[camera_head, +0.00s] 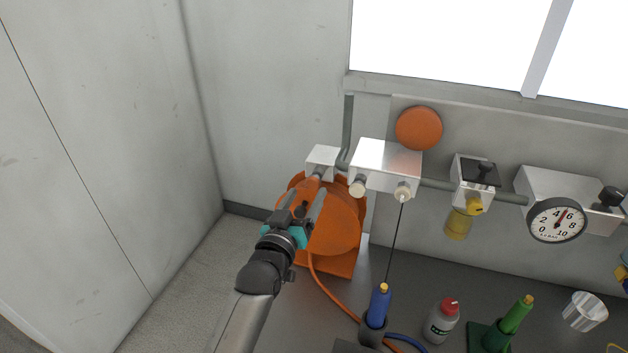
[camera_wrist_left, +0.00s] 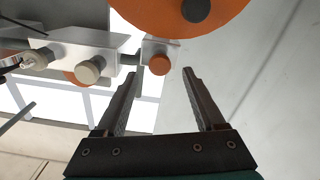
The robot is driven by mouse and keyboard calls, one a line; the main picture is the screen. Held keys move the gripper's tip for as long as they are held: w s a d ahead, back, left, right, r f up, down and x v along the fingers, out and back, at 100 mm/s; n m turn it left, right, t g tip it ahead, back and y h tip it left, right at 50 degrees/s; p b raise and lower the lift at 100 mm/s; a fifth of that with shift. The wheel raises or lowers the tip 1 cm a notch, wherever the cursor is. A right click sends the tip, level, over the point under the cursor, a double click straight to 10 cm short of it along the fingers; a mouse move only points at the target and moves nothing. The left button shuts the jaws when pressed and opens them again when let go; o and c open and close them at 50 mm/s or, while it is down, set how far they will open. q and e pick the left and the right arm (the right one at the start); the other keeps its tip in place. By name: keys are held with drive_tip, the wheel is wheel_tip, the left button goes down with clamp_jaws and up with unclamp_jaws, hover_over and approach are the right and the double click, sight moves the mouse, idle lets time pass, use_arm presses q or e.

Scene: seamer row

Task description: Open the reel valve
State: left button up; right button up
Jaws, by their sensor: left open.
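The orange hose reel (camera_head: 337,225) stands at the end of the bench; part of it also shows at the top of the left wrist view (camera_wrist_left: 165,8). A small metal block (camera_head: 321,155) sits on the pipe above the reel. In the left wrist view, an orange round knob (camera_wrist_left: 159,65) faces me from this block, apparently the reel valve. My left gripper (camera_head: 311,193) is open and empty in front of the reel. In the left wrist view its fingertips (camera_wrist_left: 160,75) lie to either side of the knob; contact cannot be told. My right gripper is out of view.
A larger metal block (camera_head: 388,166) with two pale knobs is right of the valve. Further right are a yellow-bowled regulator (camera_head: 460,220) and a gauge (camera_head: 556,220). A blue-handled tool (camera_head: 378,305), a bottle (camera_head: 441,321) and a green tool (camera_head: 511,321) stand on the bench.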

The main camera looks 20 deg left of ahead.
sight(312, 185)
use_arm(q)
drive_tip(key=shift+w+d, duration=0.15)
drive_tip(key=shift+w, duration=3.05)
drive_tip(key=shift+c, duration=0.4)
clamp_jaws()
